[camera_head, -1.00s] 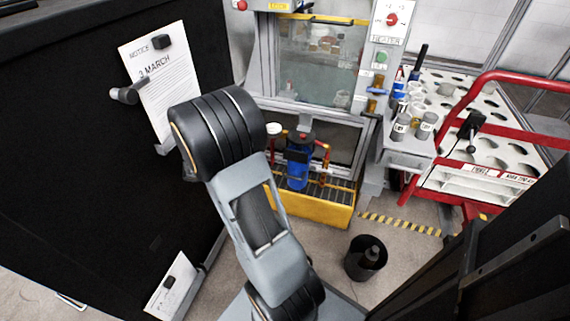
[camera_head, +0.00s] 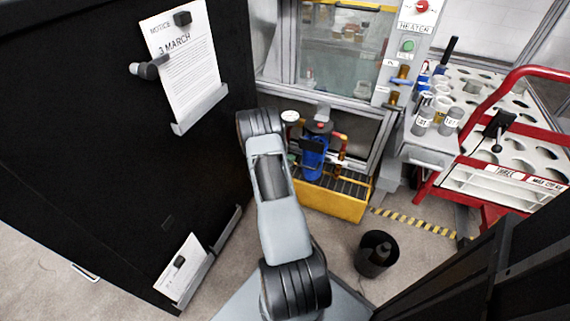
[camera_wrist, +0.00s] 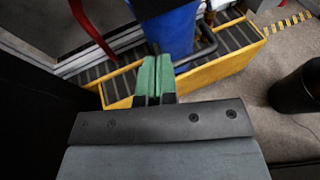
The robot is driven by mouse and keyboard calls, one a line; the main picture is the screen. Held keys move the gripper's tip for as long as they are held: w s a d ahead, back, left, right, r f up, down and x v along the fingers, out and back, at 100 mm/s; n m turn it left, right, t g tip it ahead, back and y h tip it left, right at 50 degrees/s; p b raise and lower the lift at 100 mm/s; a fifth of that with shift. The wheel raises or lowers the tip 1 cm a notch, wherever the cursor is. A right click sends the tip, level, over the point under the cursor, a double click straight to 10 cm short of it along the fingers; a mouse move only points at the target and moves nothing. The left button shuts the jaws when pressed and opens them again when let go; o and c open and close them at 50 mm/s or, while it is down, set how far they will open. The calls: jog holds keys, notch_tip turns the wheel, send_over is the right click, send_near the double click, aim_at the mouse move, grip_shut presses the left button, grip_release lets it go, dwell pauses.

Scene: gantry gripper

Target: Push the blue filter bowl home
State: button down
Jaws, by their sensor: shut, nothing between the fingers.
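The blue filter bowl (camera_head: 314,157) hangs upright under its dark head, above the grating of a yellow tray, in the middle of the head view. In the wrist view the blue bowl (camera_wrist: 170,30) stands just beyond my fingertips, and its top is cut off by the frame edge. My gripper (camera_wrist: 155,62) is shut and empty, its two green fingers pressed together. The fingertips overlap the bowl's lower part in the picture; I cannot tell whether they touch it.
The yellow tray (camera_head: 335,202) with a dark grating lies below the bowl. A dark bracket or pipe (camera_wrist: 205,45) sits right of the bowl, and a red pipe (camera_wrist: 90,28) left. A black bin (camera_head: 376,254) stands on the floor. A red cart (camera_head: 470,190) is at right.

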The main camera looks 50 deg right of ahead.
aim_at(306, 149)
jog(key=x, duration=0.2)
jog(key=b+x, duration=0.1)
jog(key=x, duration=0.3)
jog(key=shift+d+r+b, duration=0.2)
jog(key=shift+d+b, duration=0.1)
jog(key=shift+d, duration=0.1)
jog(key=shift+d+r, duration=0.1)
jog(key=shift+d, duration=0.6)
